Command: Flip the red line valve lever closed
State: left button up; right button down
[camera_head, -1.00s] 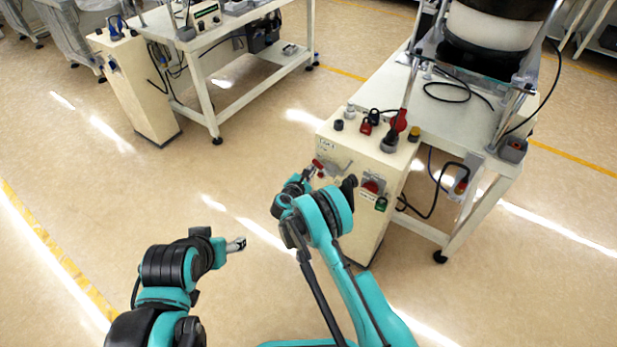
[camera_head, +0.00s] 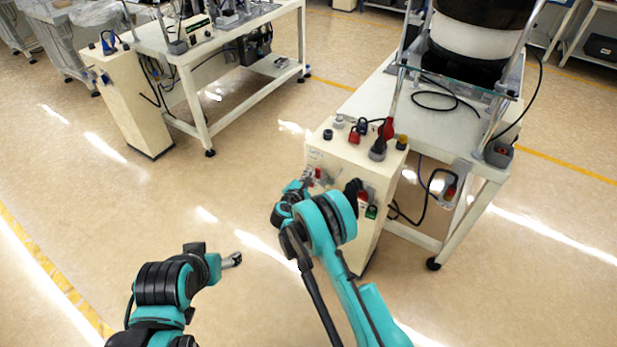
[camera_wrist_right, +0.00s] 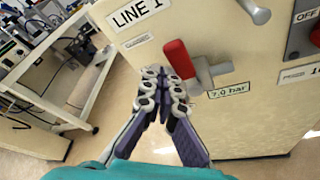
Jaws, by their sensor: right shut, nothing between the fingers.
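The red lever (camera_wrist_right: 180,59) is on a metal valve (camera_wrist_right: 213,72) on the cabinet's front face, between the "LINE 1" and "7,0 bar" labels. In the right wrist view its handle points up, leaning slightly left. The lever shows small in the head view (camera_head: 318,174). My right gripper (camera_wrist_right: 164,76) is shut and empty, with its fingertips just left of and below the handle; I cannot tell whether they touch it. It also shows in the head view (camera_head: 306,181), partly hidden by my arm. My left gripper (camera_head: 232,260) is over open floor, too small to read.
The cream cabinet (camera_head: 336,160) has several knobs and a red-handled switch (camera_head: 386,130) on top. A switch panel (camera_wrist_right: 303,35) is to the valve's right. A feeder table (camera_head: 440,130) adjoins the cabinet. Another workstation (camera_head: 125,100) is at left; floor between is clear.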

pick_arm(q)
jog(key=shift+s+d, duration=0.15)
jog(key=shift+d, duration=0.05)
pick_arm(e)
jog(key=shift+s+d+r, duration=0.1)
jog(key=shift+s+d, duration=0.05)
jog(key=shift+d, duration=0.1)
pick_arm(q)
jog(key=shift+d, duration=0.1)
pick_arm(e)
jog(key=shift+s+d, duration=0.1)
jog(key=shift+d, duration=0.2)
